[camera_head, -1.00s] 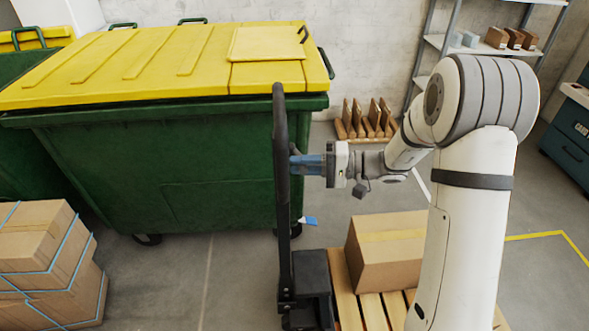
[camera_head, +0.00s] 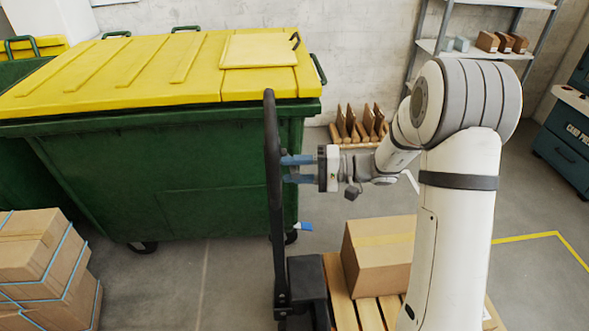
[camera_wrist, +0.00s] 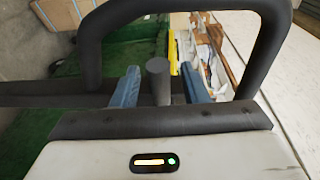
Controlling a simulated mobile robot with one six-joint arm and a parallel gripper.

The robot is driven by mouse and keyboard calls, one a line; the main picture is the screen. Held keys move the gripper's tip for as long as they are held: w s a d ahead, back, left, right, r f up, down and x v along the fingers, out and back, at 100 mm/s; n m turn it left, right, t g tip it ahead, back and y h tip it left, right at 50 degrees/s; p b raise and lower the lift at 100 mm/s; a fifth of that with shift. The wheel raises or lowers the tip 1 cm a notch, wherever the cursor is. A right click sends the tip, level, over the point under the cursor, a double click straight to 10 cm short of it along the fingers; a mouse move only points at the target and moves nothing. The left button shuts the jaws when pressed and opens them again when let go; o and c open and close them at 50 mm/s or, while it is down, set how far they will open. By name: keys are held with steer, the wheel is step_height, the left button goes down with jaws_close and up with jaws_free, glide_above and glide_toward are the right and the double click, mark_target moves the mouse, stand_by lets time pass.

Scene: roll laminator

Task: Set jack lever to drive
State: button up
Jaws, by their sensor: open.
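The pallet jack's black handle (camera_head: 274,190) stands upright in front of the green bin in the head view. Its dark loop (camera_wrist: 185,5) arches across the top of the wrist view. A short dark grey post (camera_wrist: 158,82), which looks like the jack lever, stands inside the loop. My gripper (camera_head: 284,170) is at the upper handle, coming from the right. In the wrist view its two blue fingers (camera_wrist: 158,68) are apart, one on each side of the post, with visible gaps. The lever's setting cannot be read.
A green bin (camera_head: 170,205) with a yellow lid stands behind the handle. A carton (camera_head: 375,262) sits on a wooden pallet (camera_head: 342,290) at the lower right. Strapped cartons (camera_head: 40,265) stand at the lower left. Open floor (camera_head: 225,270) lies left of the jack.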

steer(key=d+b, duration=0.2)
steer(key=d, duration=0.5)
steer(key=shift+d+r, duration=0.25)
steer(key=shift+d, duration=0.1)
steer(key=shift+w, duration=0.1)
